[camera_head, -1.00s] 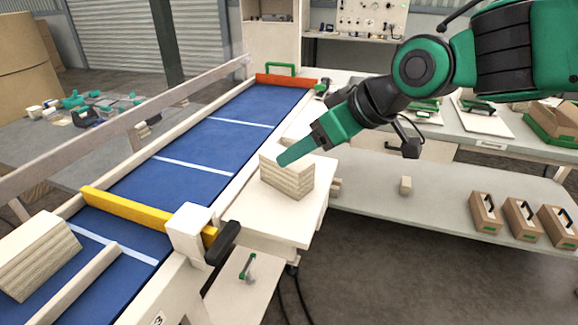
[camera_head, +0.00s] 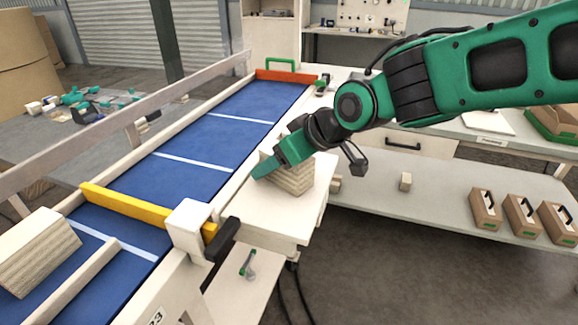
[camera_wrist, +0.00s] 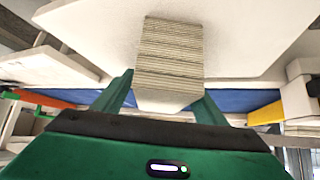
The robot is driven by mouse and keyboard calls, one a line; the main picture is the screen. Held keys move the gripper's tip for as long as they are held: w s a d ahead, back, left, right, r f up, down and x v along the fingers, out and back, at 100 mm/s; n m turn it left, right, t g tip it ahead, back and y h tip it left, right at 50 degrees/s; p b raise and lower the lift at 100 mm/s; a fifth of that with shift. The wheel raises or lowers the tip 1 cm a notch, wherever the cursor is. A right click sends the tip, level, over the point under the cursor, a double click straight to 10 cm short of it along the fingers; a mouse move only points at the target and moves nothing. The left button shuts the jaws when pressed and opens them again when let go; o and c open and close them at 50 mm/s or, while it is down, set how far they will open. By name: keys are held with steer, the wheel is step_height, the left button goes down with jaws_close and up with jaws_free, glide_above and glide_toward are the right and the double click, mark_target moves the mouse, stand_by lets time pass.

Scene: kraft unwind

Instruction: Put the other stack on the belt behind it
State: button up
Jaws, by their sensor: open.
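A pale layered stack (camera_head: 296,180) stands on a small white table (camera_head: 262,213) beside the blue belt (camera_head: 205,145). My gripper (camera_head: 272,170) is open at this stack and partly hides it in the head view. In the wrist view the stack (camera_wrist: 170,55) shows between the two green fingers of my gripper (camera_wrist: 168,86), with a visible gap at the left finger. Whether the right finger touches it I cannot tell. Another layered stack (camera_head: 38,252) lies on the near end of the belt, at the lower left of the head view.
A yellow bar (camera_head: 135,210) crosses the belt, with a white block and black handle (camera_head: 222,243) at its right end. An orange bar (camera_head: 285,77) with a green handle closes the far end. The belt between the bars is clear. Several brown boxes (camera_head: 485,210) stand at right.

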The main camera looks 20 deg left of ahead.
steer(key=c, duration=1.2)
steer(key=shift+c, duration=0.6)
steer(key=shift+r, duration=0.2)
